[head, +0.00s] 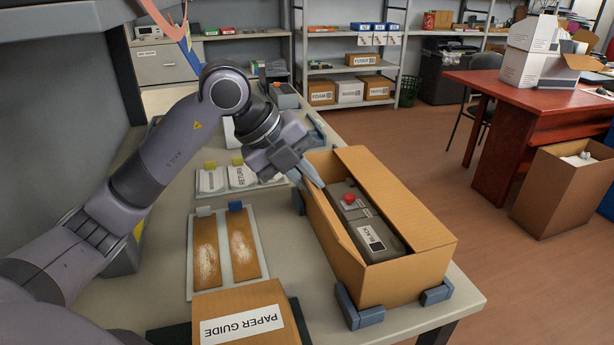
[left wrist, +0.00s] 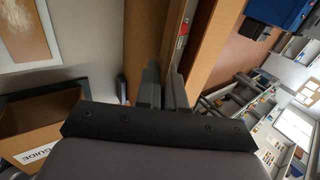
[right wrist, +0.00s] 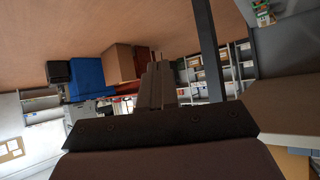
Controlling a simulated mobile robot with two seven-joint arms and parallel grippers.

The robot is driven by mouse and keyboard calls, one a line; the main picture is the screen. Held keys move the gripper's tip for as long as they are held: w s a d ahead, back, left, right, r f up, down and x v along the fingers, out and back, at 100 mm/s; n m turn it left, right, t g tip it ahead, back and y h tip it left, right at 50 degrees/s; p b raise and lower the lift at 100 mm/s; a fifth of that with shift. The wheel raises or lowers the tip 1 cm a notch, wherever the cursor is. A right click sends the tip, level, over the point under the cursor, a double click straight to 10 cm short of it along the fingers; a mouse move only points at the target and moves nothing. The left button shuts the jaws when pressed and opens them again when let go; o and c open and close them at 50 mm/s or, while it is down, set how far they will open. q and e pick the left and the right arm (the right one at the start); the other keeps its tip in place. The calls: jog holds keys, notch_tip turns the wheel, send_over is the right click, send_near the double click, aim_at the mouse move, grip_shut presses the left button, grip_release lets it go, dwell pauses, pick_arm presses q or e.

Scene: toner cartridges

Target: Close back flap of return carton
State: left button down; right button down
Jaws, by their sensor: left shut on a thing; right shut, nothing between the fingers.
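The open brown carton (head: 335,247) stands on the bench with a dark cartridge (head: 366,225) labelled BLACK and bearing a red knob inside. My left gripper (head: 318,180) is at the top edge of the carton's left side, near the far end, shut on the cardboard there. In the left wrist view, the fingers (left wrist: 163,88) straddle the carton's brown edge; which panel they hold is hard to tell. My right gripper (right wrist: 156,85) is shut and empty, away from the carton.
Grey corner blocks (head: 359,310) surround the carton's base. A PAPER GUIDE box (head: 240,298) is at the front left. The bench edge is close on the carton's right.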

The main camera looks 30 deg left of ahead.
pick_arm(q)
jog(key=shift+w+r+p, duration=0.1)
jog(key=shift+r+p, duration=0.25)
jog(key=shift+p, duration=0.3)
jog(key=g+y+p, duration=0.1)
jog(key=p, duration=0.3)
jog(key=w+d+r+g+y+p, duration=0.1)
jog(key=g+y+p, duration=0.1)
jog(key=p, duration=0.3)
jog(key=shift+w+d+g, duration=0.2)
jog(key=shift+g, duration=0.1)
jog(key=shift+w+d+g+y+p, duration=0.2)
jog(key=shift+g+y+p, duration=0.15)
jog(key=shift+p, duration=0.5)
jog(key=shift+w+d+f+g+y+p, duration=0.15)
jog(key=shift+w+f+g+y+p, duration=0.1)
jog(key=shift+g+y+p, duration=0.25)
jog(key=c, duration=1.3)
grip_release()
jog(key=shift+r+b, duration=0.35)
jog(key=shift+r, duration=3.15)
